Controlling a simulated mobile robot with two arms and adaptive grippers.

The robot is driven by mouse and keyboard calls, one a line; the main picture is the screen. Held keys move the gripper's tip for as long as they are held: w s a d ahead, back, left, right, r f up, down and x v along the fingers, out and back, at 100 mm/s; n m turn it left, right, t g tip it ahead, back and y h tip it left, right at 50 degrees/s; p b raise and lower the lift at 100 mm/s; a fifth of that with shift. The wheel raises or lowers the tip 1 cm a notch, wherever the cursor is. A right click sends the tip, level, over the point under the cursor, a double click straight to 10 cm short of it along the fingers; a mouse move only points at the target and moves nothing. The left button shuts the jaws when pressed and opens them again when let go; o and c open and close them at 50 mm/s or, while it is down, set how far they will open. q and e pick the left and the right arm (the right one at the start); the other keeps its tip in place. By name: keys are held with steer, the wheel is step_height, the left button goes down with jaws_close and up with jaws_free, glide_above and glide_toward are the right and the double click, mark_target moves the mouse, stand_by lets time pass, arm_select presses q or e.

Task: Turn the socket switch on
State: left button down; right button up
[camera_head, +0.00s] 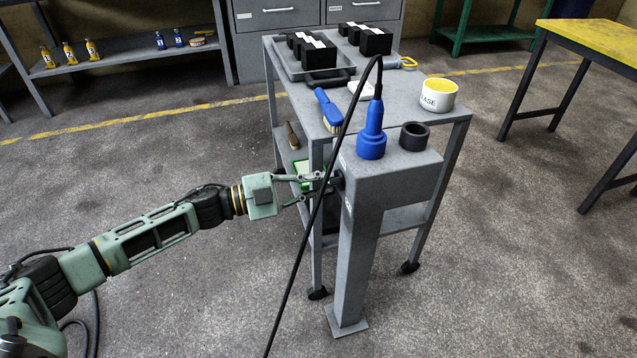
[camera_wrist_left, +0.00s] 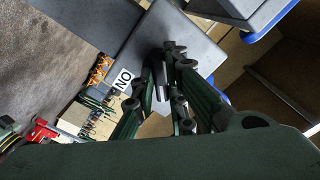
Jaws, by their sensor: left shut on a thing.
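The socket post (camera_head: 357,250) is a grey pedestal with a blue plug (camera_head: 372,135) upright on its top and a black ring-shaped socket (camera_head: 414,137) beside the plug. The switch (camera_head: 338,181) is a small dark knob on the post's left side. My left gripper (camera_head: 326,185) reaches it from the left and is shut on it. In the left wrist view the fingertips (camera_wrist_left: 167,70) close around the dark knob, mostly hidden between them. A white label (camera_wrist_left: 124,78) with tilted ON lettering is on the grey face beside them. My right gripper is not in view.
A black cable (camera_head: 307,229) hangs from the plug, passing close in front of my left gripper. A grey trolley (camera_head: 452,120) stands behind the post, with a brush (camera_head: 328,110) and a white grease tub (camera_head: 437,96) on top. The floor at the front is clear.

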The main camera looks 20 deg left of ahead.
arm_select(q)
steer(key=m, duration=0.2)
steer(key=shift+m, duration=0.4)
steer(key=m+b, duration=0.1)
steer(key=m, duration=0.2)
steer(key=shift+m+b, duration=0.65)
steer(key=shift+m, duration=0.95)
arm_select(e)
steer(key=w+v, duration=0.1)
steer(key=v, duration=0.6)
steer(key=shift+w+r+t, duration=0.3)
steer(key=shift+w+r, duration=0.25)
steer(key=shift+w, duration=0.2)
arm_select(q)
steer(key=c, duration=1.8)
jaws_free()
steer(key=shift+o, duration=0.2)
steer(key=shift+a, duration=0.1)
steer(key=v, duration=1.2)
